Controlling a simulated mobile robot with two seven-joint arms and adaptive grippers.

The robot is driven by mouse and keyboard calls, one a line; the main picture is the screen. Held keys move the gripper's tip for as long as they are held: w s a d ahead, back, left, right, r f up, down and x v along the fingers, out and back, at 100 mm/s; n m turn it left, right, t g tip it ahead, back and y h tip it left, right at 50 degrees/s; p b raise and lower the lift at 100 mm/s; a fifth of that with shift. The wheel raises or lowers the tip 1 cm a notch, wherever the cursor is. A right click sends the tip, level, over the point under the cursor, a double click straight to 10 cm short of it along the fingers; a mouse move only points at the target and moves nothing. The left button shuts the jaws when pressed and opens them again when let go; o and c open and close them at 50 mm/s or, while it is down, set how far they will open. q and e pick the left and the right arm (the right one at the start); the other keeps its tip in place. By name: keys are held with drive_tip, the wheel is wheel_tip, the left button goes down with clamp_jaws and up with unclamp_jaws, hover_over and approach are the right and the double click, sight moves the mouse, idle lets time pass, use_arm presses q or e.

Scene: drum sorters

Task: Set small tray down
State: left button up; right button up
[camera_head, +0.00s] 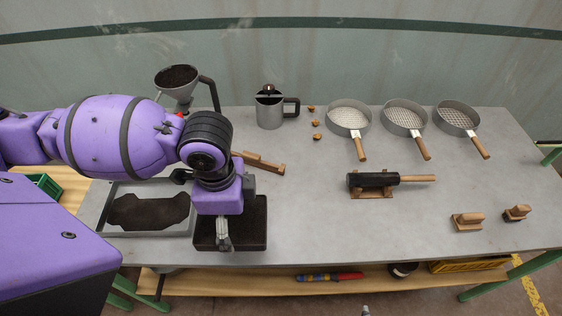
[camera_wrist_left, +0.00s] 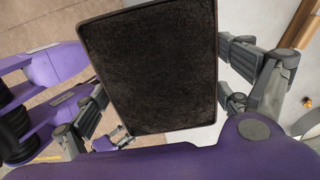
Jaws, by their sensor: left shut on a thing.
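The small tray (camera_head: 262,245) is black with a low rim, near the table's front edge in the head view. It also fills the middle of the left wrist view (camera_wrist_left: 217,65), with dark grainy soil spread across it. My left gripper (camera_head: 223,235) is shut on the small tray from above and hides part of it. The tray looks roughly level; I cannot tell whether it touches the table. A small grey tip (camera_head: 366,310) at the bottom edge of the head view may be my right gripper; its jaws do not show clearly.
A larger grey tray (camera_head: 150,235) with dark soil lies just left of the small tray. A wooden piece (camera_head: 262,163) lies behind. The table's (camera_head: 330,225) front middle is clear.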

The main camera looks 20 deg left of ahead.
sight(262, 202)
use_arm(q)
drive_tip(key=w+d+f, duration=0.1)
drive_tip(key=w, duration=0.1)
drive_tip(key=w+d+f, duration=0.1)
drive_tip(key=w+d, duration=0.1)
drive_tip(key=w, duration=0.1)
drive_tip(key=w+d+f, duration=0.1)
drive_tip(key=w, duration=0.1)
drive_tip(key=shift+w+d+f, duration=0.15)
drive_tip(key=shift+w+f, duration=0.05)
drive_tip(key=shift+f, duration=0.05)
drive_tip(key=w+f, duration=0.1)
drive_tip(key=w+d+f, duration=0.1)
drive_tip(key=f, duration=0.1)
drive_tip(key=w+f+b, duration=0.1)
drive_tip(key=shift+d+f, duration=0.15)
drive_tip(key=shift+d, duration=0.1)
drive_tip(key=shift+w+d+f, duration=0.3)
drive_tip(key=shift+w+f, duration=0.25)
drive_tip(key=shift+f, duration=0.05)
drive_tip(key=f, duration=0.3)
drive_tip(key=shift+w+f, duration=0.2)
drive_tip(key=shift+f, duration=0.1)
use_arm(e)
drive_tip(key=shift+s+d+f, duration=0.15)
drive_tip(key=shift+s+f, duration=0.15)
drive_tip(key=shift+f, duration=0.45)
